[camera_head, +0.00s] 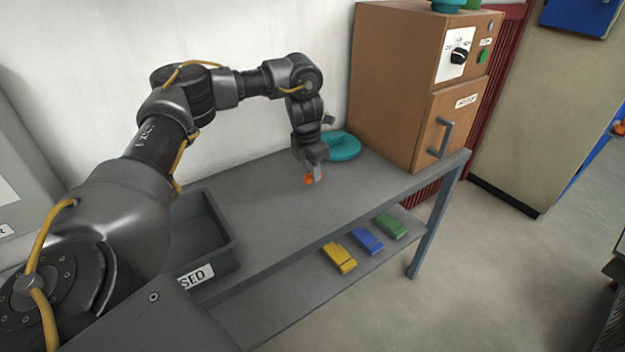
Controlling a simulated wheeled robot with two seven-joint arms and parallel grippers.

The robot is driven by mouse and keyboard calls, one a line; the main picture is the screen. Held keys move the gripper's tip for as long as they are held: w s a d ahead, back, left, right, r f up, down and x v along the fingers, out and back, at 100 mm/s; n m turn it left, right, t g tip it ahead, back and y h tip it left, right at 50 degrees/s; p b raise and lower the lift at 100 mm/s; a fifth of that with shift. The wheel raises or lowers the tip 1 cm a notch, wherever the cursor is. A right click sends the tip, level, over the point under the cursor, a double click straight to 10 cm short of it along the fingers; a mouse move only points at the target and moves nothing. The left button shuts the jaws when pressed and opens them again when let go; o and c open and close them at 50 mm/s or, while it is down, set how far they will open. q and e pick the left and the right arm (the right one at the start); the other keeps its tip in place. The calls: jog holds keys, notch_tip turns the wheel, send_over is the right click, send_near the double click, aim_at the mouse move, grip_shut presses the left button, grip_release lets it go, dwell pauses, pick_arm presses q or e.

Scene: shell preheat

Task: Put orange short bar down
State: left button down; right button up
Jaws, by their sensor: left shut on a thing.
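The orange short bar (308,180) is a small orange piece at the tips of my left gripper (314,174). My left gripper points down and is shut on it, over the middle of the grey table (265,205). The gripper fingers hide part of the bar. I cannot tell whether the bar touches the tabletop. My right gripper does not show.
A teal ring (343,146) lies just behind the gripper. A brown heater cabinet (400,90) stands at the table's right end. A grey open bin (205,240) sits at left. Yellow (340,257), blue (367,241) and green (390,226) pieces lie on the lower shelf.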

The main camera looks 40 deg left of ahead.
pick_arm(q)
jog(key=shift+w+a+f, duration=0.2)
jog(key=shift+w+f, duration=0.05)
jog(key=shift+f, duration=0.15)
notch_tip(320, 180, down, 2)
jog(key=shift+f+p, duration=0.15)
jog(key=shift+p, duration=0.35)
jog(key=shift+f, duration=0.4)
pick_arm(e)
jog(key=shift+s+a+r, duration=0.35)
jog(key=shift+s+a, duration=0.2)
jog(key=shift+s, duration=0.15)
pick_arm(q)
jog(key=c, duration=1.3)
grip_release()
jog(key=shift+f, duration=0.1)
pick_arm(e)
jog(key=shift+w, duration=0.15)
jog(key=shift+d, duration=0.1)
